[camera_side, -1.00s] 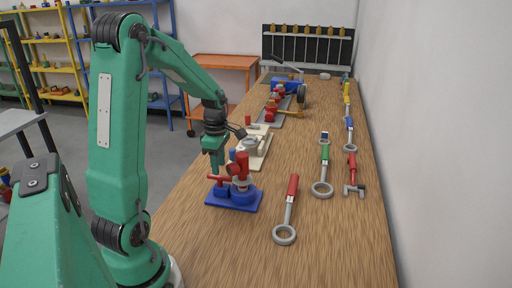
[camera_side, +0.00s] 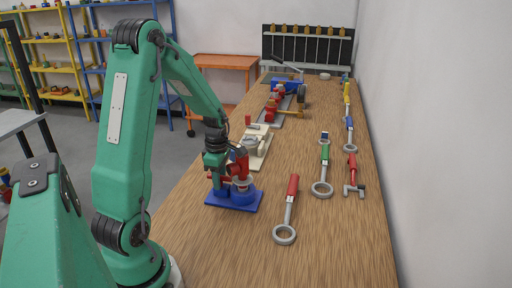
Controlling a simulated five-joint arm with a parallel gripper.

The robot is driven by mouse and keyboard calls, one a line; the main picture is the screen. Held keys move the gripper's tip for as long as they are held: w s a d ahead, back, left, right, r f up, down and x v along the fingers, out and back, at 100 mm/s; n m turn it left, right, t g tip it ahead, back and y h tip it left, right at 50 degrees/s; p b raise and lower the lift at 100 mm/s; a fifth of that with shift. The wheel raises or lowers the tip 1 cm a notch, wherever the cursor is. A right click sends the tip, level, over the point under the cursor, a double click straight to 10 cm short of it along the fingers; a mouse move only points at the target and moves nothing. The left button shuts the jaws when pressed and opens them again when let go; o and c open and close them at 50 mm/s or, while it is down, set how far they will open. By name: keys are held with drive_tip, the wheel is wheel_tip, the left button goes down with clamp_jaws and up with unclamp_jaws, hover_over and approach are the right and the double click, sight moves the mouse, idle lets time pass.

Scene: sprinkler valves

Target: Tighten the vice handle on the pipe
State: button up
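A blue base plate (camera_side: 247,205) stands on the near left part of the bench, with a blue body and an upright red part (camera_side: 240,167) on it. A small red bar (camera_side: 211,176), which looks like the handle, shows at its left, mostly hidden by my gripper. My gripper (camera_side: 221,188) points down at the left side of this fixture, at or around the bar. Whether its fingers touch the bar or are closed cannot be made out. No separate pipe can be clearly told apart.
A red-handled ring wrench (camera_side: 289,205), a green-handled one (camera_side: 324,165) and a red tool (camera_side: 351,170) lie to the right. A cream plate (camera_side: 258,147) with a grey fitting lies just behind. Bare wood (camera_side: 235,255) lies in front.

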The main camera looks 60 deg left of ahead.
clamp_jaws()
